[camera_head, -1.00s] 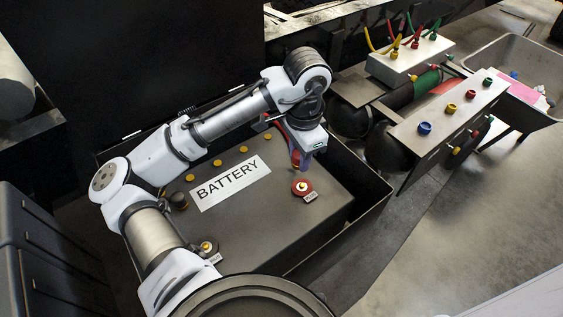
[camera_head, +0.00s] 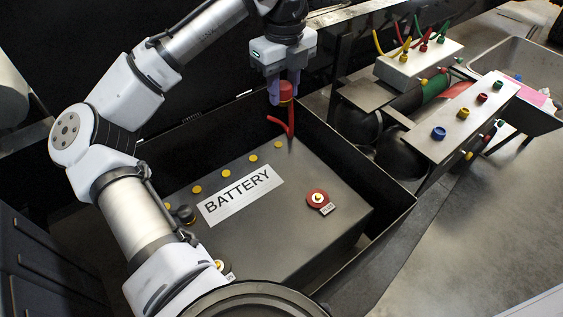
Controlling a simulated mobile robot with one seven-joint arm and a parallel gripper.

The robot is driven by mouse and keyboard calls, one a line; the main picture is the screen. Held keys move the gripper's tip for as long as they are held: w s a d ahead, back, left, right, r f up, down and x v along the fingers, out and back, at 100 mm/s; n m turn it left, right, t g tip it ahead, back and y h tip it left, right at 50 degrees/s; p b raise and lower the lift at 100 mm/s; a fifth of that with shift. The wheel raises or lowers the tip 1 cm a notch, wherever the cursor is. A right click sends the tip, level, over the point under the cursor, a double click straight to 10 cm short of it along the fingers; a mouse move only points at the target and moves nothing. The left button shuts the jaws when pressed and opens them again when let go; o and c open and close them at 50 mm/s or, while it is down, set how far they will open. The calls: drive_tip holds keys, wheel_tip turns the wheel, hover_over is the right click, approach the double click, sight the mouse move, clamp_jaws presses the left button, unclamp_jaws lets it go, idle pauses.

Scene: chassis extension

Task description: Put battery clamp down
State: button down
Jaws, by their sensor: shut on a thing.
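My gripper (camera_head: 280,93) is shut on the red battery clamp (camera_head: 286,92). It holds the clamp up above the far edge of the battery box. The battery (camera_head: 285,215) is a dark block with a white BATTERY label (camera_head: 240,195) and several yellow caps. The terminal with a red ring (camera_head: 318,199) sits bare on its right part. A second terminal (camera_head: 221,266) is at the near left, partly hidden by my arm. A dark round piece (camera_head: 186,214) sits at the left edge.
The open black box (camera_head: 385,224) surrounds the battery with raised walls. To the right stand cylinders and a metal plate (camera_head: 455,125) with coloured fittings, and a box with coloured hoses (camera_head: 418,62). A grey basin (camera_head: 525,60) is at the far right. The battery top is mostly clear.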

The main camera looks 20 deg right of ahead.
sight(283, 164)
wheel_tip(283, 164, down, 20)
drive_tip(key=shift+r, duration=0.15)
idle(0.3)
drive_tip(key=c, duration=1.1)
unclamp_jaws()
drive_tip(key=shift+o, duration=0.2)
wheel_tip(283, 164, up, 12)
drive_tip(key=shift+r, duration=0.1)
